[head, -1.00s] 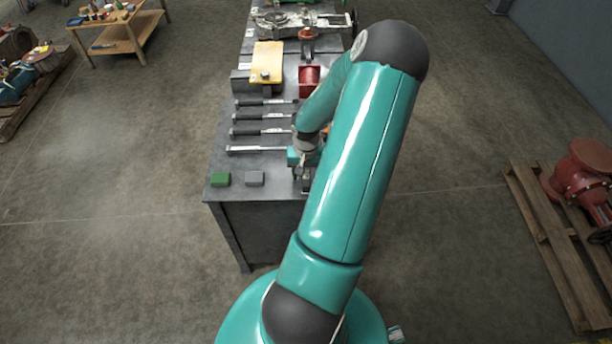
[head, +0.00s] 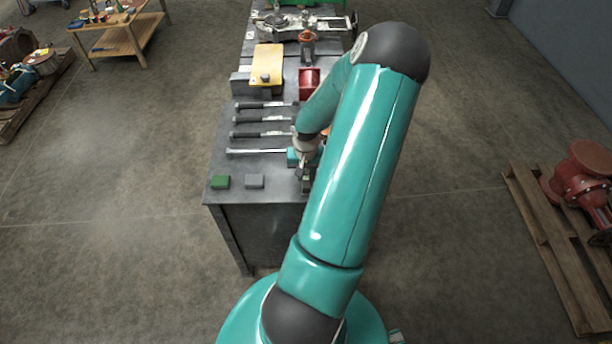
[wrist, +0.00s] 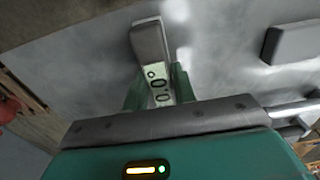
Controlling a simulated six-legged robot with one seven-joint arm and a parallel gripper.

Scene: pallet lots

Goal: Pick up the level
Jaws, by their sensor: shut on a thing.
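The bar's near part is hidden behind the gripper body. In the head view my gripper (head: 302,158) is at the near right part of the workbench top, partly hidden by my arm. The level is mostly hidden there, and I cannot tell whether it touches the bench.
On the workbench (head: 225,168), a green block (head: 220,182) and a grey block (head: 254,181) lie to the left of my gripper. Several dark-handled tools (head: 262,134) lie beyond them. A red part (head: 309,82) stands farther back. A pallet (head: 548,245) is on the floor at right.

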